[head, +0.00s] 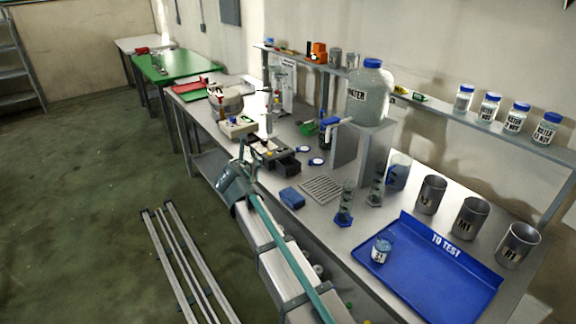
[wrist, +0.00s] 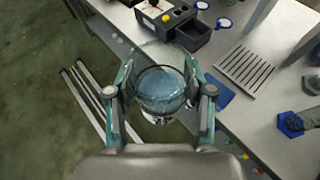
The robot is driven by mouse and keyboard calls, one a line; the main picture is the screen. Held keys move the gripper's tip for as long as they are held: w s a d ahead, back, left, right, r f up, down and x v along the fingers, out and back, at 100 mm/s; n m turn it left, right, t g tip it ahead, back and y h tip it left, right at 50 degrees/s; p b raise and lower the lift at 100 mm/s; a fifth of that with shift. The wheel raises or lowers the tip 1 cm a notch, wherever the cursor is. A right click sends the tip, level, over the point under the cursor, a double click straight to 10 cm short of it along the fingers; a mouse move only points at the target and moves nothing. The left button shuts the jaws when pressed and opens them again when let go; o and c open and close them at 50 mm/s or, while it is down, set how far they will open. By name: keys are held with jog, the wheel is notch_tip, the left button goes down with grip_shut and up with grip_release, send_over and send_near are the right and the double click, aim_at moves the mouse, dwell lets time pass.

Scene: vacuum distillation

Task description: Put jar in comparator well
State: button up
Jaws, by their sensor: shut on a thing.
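In the head view my gripper (head: 238,182) is at the bench's front edge, and the jar is hard to make out there. I cannot make out a well.
A blue tray (head: 440,285) holds a labelled jar (head: 381,248). A large water bottle (head: 369,92) stands on a raised stand behind. Floor rails (head: 180,262) lie left.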

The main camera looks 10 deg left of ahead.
jog(key=w+d+f+m+g+h+p, duration=0.1)
jog(key=w+d+m+h+p, duration=0.15)
jog(key=w+d, duration=0.5)
jog(key=w+d+f+m+h+p, duration=0.1)
jog(key=w+d+m+h, duration=0.15)
jog(key=w+d, duration=0.45)
jog(key=h+b, duration=0.1)
jog(key=b, duration=0.7)
send_over(288, 155)
jog(key=s+d, duration=0.1)
jog(key=s, duration=0.5)
notch_tip(288, 155, down, 8)
jog(key=f+b, duration=0.1)
jog(key=f, duration=0.1)
jog(key=w+f+b, duration=0.1)
jog(key=shift+a+f, duration=0.15)
jog(key=shift+f, duration=0.25)
jog(key=shift+f+b, duration=0.45)
jog(key=shift+b, duration=0.05)
jog(key=shift+f, duration=0.15)
jog(key=o, duration=1.3)
